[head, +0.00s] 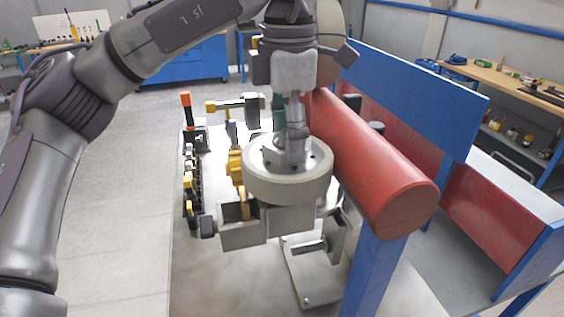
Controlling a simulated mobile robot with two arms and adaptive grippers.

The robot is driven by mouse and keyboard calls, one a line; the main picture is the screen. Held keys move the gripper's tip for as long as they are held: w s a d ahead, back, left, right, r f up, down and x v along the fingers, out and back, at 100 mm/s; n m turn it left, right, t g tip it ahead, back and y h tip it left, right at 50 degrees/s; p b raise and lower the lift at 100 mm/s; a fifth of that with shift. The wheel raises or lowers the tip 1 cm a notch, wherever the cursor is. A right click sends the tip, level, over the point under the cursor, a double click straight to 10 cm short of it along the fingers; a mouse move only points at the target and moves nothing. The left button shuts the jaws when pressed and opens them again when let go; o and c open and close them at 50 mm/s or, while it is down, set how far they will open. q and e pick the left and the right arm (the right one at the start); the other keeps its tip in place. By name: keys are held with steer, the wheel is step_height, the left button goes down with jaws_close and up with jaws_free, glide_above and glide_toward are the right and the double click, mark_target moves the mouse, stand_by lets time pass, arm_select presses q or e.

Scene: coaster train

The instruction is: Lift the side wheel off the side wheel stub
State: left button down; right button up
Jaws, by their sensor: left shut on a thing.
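The side wheel (260,186) is a thick, pale grey disc with dark holes around its hub. It lies flat, face up, at the middle of the head view, above a grey metal bracket (243,234). My left gripper (295,150) comes down from above and is shut on the wheel at its hub. The side wheel stub is hidden under the wheel and gripper, so I cannot tell whether the wheel is still around it. My right gripper is not in view.
A long red cylinder (385,180) lies close to the right of the wheel, beside a blue beam (420,100). A tool row (190,170) with orange and yellow handles stands left. A workbench (510,85) is at back right. Open floor lies at left.

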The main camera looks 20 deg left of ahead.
arm_select(q)
steer(key=shift+r+p, duration=4.2)
steer(key=shift+r, duration=0.5)
steer(key=shift+r, duration=0.15)
steer(key=shift+w+r, duration=0.15)
steer(key=shift+r, duration=1.55)
steer(key=c, duration=1.4)
jaws_free()
steer(key=shift+s+r, duration=0.1)
steer(key=shift+s, duration=0.15)
step_height(320, 180, up, 12)
